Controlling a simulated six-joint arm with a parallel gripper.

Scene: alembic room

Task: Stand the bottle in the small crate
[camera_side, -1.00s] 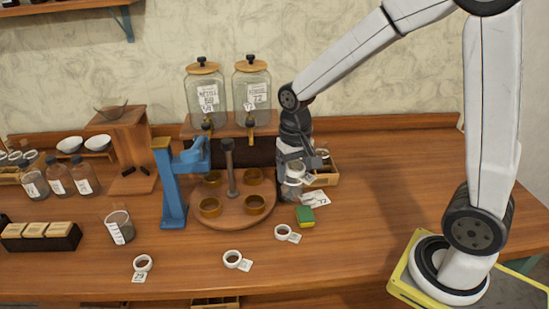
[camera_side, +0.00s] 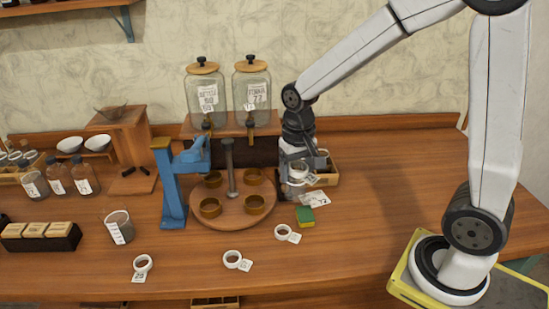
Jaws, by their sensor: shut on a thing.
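My gripper (camera_side: 300,160) points down at the back of the bench, right of the round stand. It is shut on a clear glass bottle (camera_side: 289,185) with a white band or label near its top. The bottle looks upright; the gripper hides part of it. The small wooden crate (camera_side: 330,181) is just behind and to the right of the bottle, partly hidden by the gripper and bottle. The bottle shows in front of the crate's left part. I cannot tell whether its base touches the bench.
A round wooden stand (camera_side: 232,215) with brass cups and a blue press (camera_side: 172,190) are to the left. The bench to the right is clear.

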